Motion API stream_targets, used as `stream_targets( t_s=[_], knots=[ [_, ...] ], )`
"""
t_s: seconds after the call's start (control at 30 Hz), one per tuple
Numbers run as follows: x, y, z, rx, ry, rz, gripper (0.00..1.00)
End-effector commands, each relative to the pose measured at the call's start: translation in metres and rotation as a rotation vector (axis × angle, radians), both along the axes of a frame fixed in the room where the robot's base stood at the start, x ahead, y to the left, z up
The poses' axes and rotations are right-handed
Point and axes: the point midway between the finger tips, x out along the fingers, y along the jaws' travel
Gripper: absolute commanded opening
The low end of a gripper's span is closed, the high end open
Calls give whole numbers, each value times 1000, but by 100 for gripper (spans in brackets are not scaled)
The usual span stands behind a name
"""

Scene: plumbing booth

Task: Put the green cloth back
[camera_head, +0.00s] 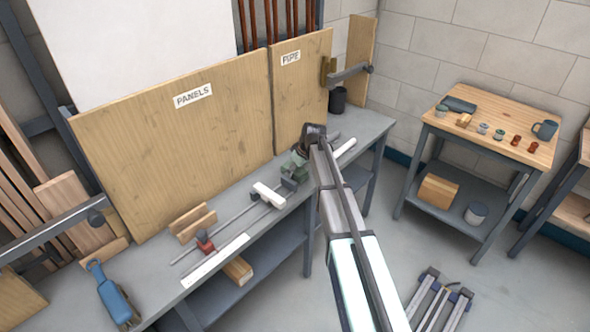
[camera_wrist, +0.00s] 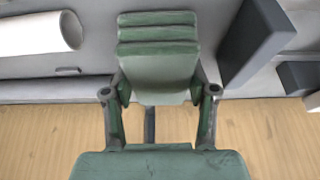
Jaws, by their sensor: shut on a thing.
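The green cloth (camera_wrist: 158,62) looks like a folded block with several ridges in the wrist view. It sits between the two fingers of my gripper (camera_wrist: 160,92), which is shut on it. In the head view my gripper (camera_head: 298,160) is low over the workbench, at the end of my arm. Green shows there too, but it is too small to separate cloth from gripper. Whether the cloth touches the bench is unclear.
A vise (camera_head: 345,73) and a dark cup (camera_head: 338,99) are behind. A wooden-topped table (camera_head: 470,104) at right has free room among small items.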

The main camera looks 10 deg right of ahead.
Motion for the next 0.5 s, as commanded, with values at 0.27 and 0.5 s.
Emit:
stream_targets(
  t_s=[0.27,0.5],
  knots=[
    [0,0,-4,0,0,0,25],
    [0,0,-3,-1,1,0,82]
  ],
)
